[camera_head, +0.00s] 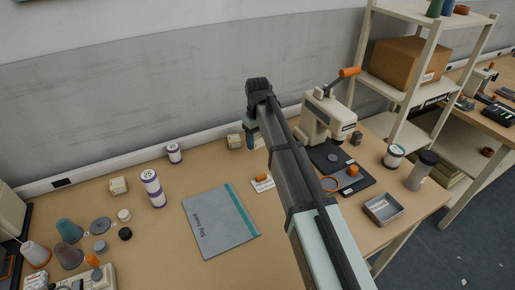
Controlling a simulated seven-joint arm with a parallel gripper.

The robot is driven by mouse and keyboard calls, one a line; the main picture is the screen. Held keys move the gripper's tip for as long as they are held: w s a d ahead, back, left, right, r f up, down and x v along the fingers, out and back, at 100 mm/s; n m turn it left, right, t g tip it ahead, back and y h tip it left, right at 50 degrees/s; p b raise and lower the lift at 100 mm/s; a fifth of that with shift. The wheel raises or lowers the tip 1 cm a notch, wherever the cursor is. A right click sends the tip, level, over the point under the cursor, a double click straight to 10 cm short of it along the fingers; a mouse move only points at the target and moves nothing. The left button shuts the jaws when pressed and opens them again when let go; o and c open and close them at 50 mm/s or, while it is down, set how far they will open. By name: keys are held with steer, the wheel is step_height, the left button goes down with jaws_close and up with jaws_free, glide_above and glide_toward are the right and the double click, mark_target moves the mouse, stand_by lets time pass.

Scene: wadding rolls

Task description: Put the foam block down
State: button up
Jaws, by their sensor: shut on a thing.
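My gripper (251,132) is at the back middle of the bench, low near the wall, pointing down. It is shut on a pale cream foam block (259,141), which shows just to the right of the fingers and is partly hidden by them and my arm. Another small cream block (234,141) stands just left of the fingers. I cannot tell whether the held block touches the bench top.
A grey folder (217,222) lies mid-bench. Purple-and-white rolls (153,188) stand left of it. A lever press (328,118), a dark board (345,170) and a metal tray (383,209) are at the right. Cups, discs and lids crowd the left. Bare bench (185,260) shows at the front.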

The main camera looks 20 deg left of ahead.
steer(key=shift+r, duration=0.6)
steer(key=shift+s+a+r, duration=0.1)
steer(key=shift+a+r, duration=0.1)
steer(key=shift+r, duration=0.05)
steer(key=s+a+r+n, duration=0.1)
steer(key=s+a, duration=0.4)
steer(key=a, duration=0.2)
steer(key=n, duration=0.2)
glide_above(208, 219)
steer(key=shift+f, duration=4.9)
steer(key=shift+f, duration=0.2)
steer(key=o, duration=1)
